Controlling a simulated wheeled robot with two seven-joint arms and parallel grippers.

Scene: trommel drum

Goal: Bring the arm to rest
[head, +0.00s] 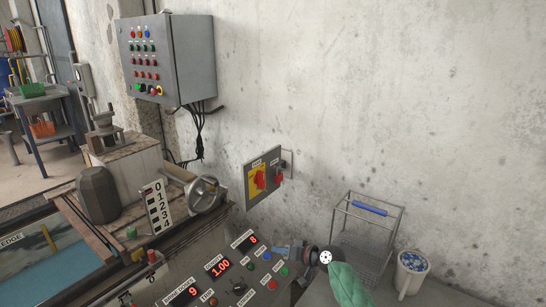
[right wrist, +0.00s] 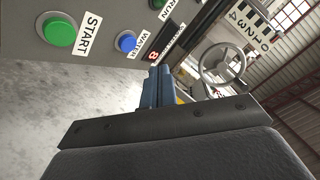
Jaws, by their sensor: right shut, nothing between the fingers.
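My right gripper (head: 282,252) is in the head view at the lower middle, over the right edge of the control panel (head: 222,276). Its blue fingers are shut with nothing between them, and they also show in the right wrist view (right wrist: 157,86). My green-covered right arm comes in from the bottom right. In the right wrist view the fingers are in front of the panel side with the green START button (right wrist: 60,33) and the blue WATER button (right wrist: 127,42). I cannot tell whether the fingertips touch the panel. My left gripper is not in view.
A handwheel (head: 207,194) and a 0-to-4 scale (head: 157,207) stand left of the panel. A yellow plate with red switches (head: 259,179) and a grey button cabinet (head: 172,58) are on the wall.

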